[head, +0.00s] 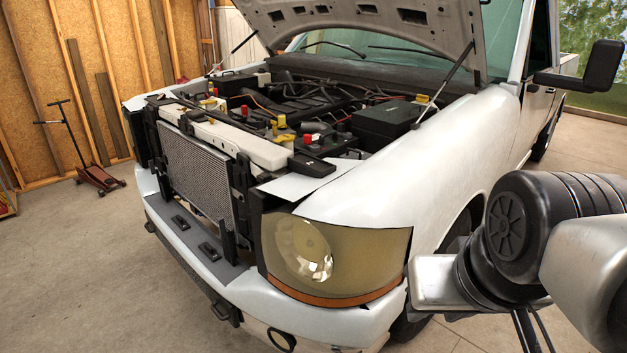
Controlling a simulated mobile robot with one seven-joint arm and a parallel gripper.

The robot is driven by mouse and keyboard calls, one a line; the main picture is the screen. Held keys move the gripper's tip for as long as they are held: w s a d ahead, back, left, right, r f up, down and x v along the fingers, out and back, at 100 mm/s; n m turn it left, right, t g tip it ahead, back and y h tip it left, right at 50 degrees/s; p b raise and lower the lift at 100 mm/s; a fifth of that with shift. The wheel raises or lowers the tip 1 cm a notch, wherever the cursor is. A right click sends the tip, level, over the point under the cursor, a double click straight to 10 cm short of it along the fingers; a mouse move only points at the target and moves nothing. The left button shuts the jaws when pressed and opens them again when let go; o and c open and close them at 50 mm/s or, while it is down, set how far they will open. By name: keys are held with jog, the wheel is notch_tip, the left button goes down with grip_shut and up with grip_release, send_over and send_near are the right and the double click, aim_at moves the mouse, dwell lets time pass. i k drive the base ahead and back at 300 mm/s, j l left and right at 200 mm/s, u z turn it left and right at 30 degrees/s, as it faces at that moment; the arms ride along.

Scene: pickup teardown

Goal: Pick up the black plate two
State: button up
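Several small black flat pieces are in the head view, and I cannot tell which one is black plate two. One black piece (180,222) lies on the grey strip on top of the front bumper. A second black piece (208,251) lies on the same strip, nearer to me. A larger black block (311,166) rests at the front of the engine bay, by the white panel above the headlight. My arm comes in from the right, beside the headlight and fender, well apart from these pieces. My gripper's fingertips do not show.
The white pickup (440,165) stands with its hood (350,15) propped open. The radiator (198,168) rises behind the bumper strip. The headlight (335,255) lies between the bumper pieces and my arm. A floor jack (97,178) stands at left. The floor at front left is clear.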

aim_at(205, 247)
jog(key=j+z, duration=0.1)
jog(key=z, duration=0.35)
jog(key=j+z, duration=0.15)
jog(key=z, duration=0.35)
jog(key=j+z, duration=0.15)
jog(key=z, duration=0.3)
jog(key=k+j, duration=0.1)
jog(key=j, duration=2.1)
jog(key=k+j, duration=0.15)
jog(key=j, duration=2)
jog(key=k+j, duration=0.15)
jog(key=j, duration=0.95)
